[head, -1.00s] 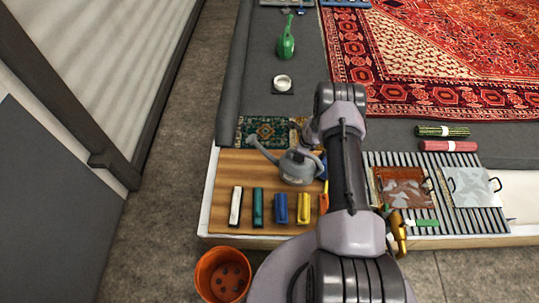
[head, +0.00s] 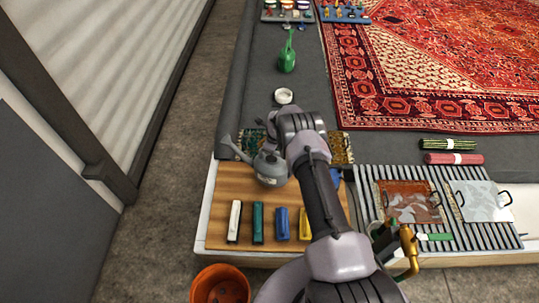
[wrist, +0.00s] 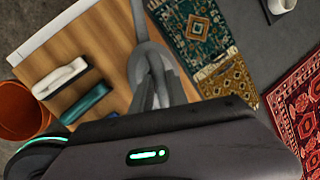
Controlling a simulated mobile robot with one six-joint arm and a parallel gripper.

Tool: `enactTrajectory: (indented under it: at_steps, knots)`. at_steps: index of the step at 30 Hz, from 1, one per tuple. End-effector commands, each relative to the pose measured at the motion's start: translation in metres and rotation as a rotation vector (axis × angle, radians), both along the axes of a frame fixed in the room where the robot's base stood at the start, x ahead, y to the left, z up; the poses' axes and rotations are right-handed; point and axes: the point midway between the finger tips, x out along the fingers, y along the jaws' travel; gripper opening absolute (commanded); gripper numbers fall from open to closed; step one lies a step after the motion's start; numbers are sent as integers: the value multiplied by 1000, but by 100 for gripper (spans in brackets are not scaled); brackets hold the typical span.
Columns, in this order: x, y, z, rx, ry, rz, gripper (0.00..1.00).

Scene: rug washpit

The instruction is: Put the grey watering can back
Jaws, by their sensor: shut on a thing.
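The grey watering can (head: 268,170) is over the wooden board in the head view, its spout pointing to the back left. In the wrist view the can (wrist: 150,72) shows end-on from above, with its lower part hidden behind my gripper's body. My gripper (wrist: 168,108) is shut on the watering can. In the head view my wrist covers the fingers and the can's right side. I cannot tell whether the can touches the board.
The wooden board (head: 222,208) carries several brushes in a front row, including a white one (head: 234,221). Small patterned rugs (head: 341,147) lie behind it. A green watering can (head: 287,56) and white cup (head: 284,96) stand on grey floor. An orange pot (head: 220,286) is at the front.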

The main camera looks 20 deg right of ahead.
Motion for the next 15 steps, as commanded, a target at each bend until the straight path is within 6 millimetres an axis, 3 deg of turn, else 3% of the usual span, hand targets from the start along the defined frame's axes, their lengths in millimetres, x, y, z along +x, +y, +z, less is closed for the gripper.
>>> enactTrajectory:
  at_steps: [9,15]
  knots:
    - [2,0,-34,-1,-4,0,0]
    - [2,0,-34,-1,-4,0,0]
